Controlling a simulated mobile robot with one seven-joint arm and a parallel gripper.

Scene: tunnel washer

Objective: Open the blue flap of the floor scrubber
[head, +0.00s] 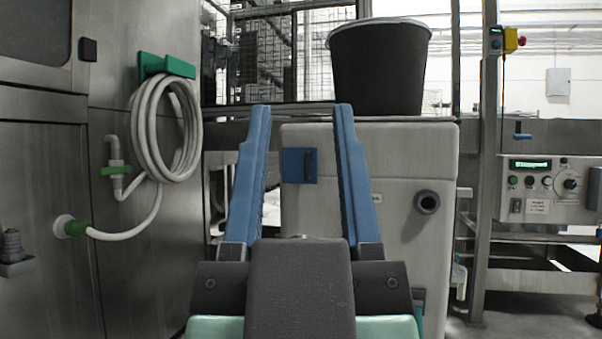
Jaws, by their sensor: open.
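The floor scrubber (398,160) is a pale grey, boxy body in the middle of the head view. Its small square blue flap (292,165) sits on the front face at the upper left, with a dark handle (310,164) on its right side. The flap looks shut, flat against the body. My gripper (301,112) is open and empty, with its two long blue fingers pointing up and away. In the picture the flap shows between the fingers, beyond them. The right finger and my gripper's body hide part of the scrubber.
A dark bucket (378,70) stands at the top of the scrubber. At left, a coiled white hose (158,140) hangs from a green holder on a steel cabinet (45,210). A round port (426,202) is on the scrubber's right. A control panel (545,190) is at far right.

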